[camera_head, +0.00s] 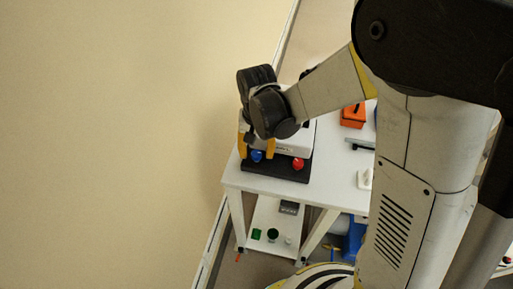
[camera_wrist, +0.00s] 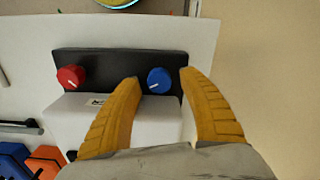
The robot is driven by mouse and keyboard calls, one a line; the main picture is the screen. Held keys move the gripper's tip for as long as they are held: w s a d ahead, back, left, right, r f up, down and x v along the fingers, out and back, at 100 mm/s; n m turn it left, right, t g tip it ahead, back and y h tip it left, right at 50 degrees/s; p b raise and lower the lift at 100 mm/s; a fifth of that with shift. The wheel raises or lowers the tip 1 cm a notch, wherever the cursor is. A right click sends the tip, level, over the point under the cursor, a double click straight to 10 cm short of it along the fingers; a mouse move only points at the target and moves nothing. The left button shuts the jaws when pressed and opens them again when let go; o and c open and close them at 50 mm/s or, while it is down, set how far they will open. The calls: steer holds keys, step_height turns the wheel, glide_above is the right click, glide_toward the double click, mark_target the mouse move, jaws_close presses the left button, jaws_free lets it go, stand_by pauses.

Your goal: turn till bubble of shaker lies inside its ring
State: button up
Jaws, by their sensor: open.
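The shaker is a white box (camera_wrist: 150,122) on a black base (camera_wrist: 110,66), with a red knob (camera_wrist: 71,77) and a blue knob (camera_wrist: 159,80) on its front. In the head view, the blue knob (camera_head: 257,156) is at left and the red knob (camera_head: 298,164) at right. My gripper (camera_wrist: 159,77) is open, its two yellow fingers on either side of the blue knob. I cannot tell whether they touch it. Each knob has a white pointer line. The bubble and its ring do not show in either view; my arm covers part of the shaker.
The shaker stands near the corner of a white table (camera_head: 241,181), beside a bare wall (camera_head: 110,120). An orange box (camera_head: 353,115) and a grey bar-like object (camera_wrist: 20,128) lie to the shaker's other side. A lower shelf (camera_head: 262,216) holds several small items.

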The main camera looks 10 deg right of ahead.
mark_target(257, 152)
step_height(257, 152, up, 12)
stand_by(0.4)
